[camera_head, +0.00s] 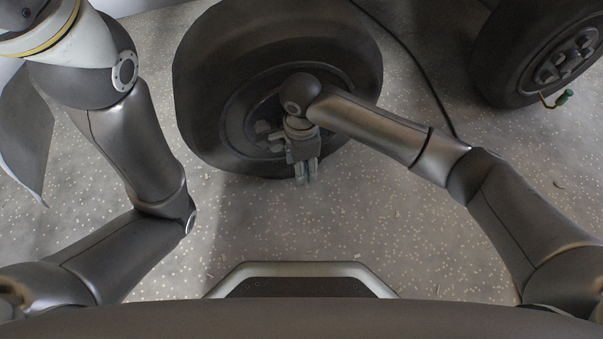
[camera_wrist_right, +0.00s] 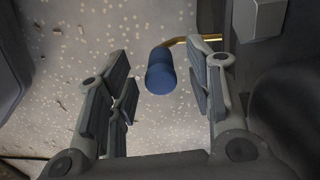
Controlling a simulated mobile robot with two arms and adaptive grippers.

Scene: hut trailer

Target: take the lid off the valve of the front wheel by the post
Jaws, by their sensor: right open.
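The near wheel (camera_head: 215,65), with a dark tyre and dark hub, fills the upper middle of the head view. My right gripper (camera_head: 306,181) is in front of its lower part, pointing down. In the right wrist view a blue lid (camera_wrist_right: 160,75) sits on the end of a bent brass valve stem (camera_wrist_right: 200,39). The open fingers of the right gripper (camera_wrist_right: 168,95) stand on either side of the lid, with gaps and no visible contact. The lid is hidden in the head view. My left gripper is out of view; only its arm shows.
A second wheel (camera_head: 520,50) stands at the upper right, with a green lid (camera_head: 564,97) on its brass valve stem. A dark cable (camera_head: 420,65) runs along the speckled floor (camera_head: 400,240) between the wheels. No post can be made out.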

